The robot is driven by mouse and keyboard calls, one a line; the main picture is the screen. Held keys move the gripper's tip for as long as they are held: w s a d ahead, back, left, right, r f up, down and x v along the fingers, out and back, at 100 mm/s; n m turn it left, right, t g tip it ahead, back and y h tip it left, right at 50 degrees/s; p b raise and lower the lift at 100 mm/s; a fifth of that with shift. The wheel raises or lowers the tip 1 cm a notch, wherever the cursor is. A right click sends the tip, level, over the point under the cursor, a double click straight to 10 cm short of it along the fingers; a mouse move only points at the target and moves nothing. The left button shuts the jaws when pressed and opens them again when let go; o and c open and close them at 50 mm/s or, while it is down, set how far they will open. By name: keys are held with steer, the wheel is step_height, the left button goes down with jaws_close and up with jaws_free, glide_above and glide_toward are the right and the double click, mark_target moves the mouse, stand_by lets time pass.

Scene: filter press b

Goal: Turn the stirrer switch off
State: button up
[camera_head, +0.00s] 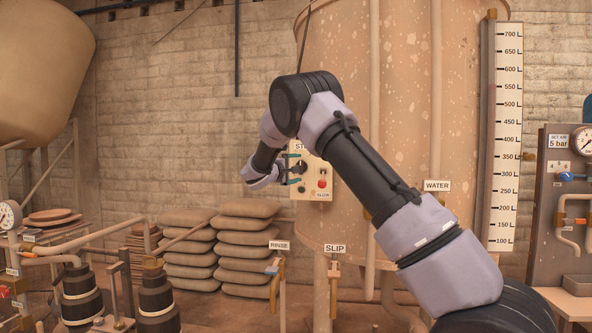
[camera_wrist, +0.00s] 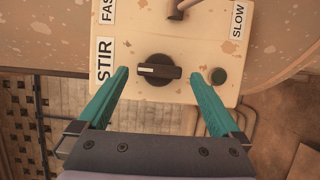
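The stirrer switch, a black rotary knob (camera_wrist: 158,70) with a pale pointer mark, sits on the cream control box (camera_head: 312,192). In the wrist view its pointer mark faces left, toward the STIR label (camera_wrist: 105,60). My gripper (camera_wrist: 158,74) is open, with one teal finger on each side of the knob and a gap to both. I cannot tell whether the fingertips reach the knob's depth. In the head view my gripper (camera_head: 295,168) is at the left side of the box, and my arm partly hides the box's upper part.
A dark green round lamp or button (camera_wrist: 218,76) is close to the right finger. A lever (camera_wrist: 186,8) stands between the FAST and SLOW labels. The box is on a large tank (camera_head: 345,215). Stacked sacks (camera_head: 250,250) lie below left; space left of the gripper is free.

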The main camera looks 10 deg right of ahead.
steer(key=v, duration=1)
steer(key=shift+s+a, duration=0.25)
steer(key=shift+a, duration=0.05)
steer(key=s+d+m+g+y, duration=0.3)
steer(key=s+d+m+g, duration=0.45)
steer(key=s+d, duration=1)
steer(key=s+a+m+y, duration=0.3)
steer(key=s+m+y, duration=0.3)
steer(key=s, duration=2)
steer(key=shift+s+f+m+t+y, duration=0.35)
steer(key=shift+t+y, duration=0.1)
steer(key=shift+y, duration=1.85)
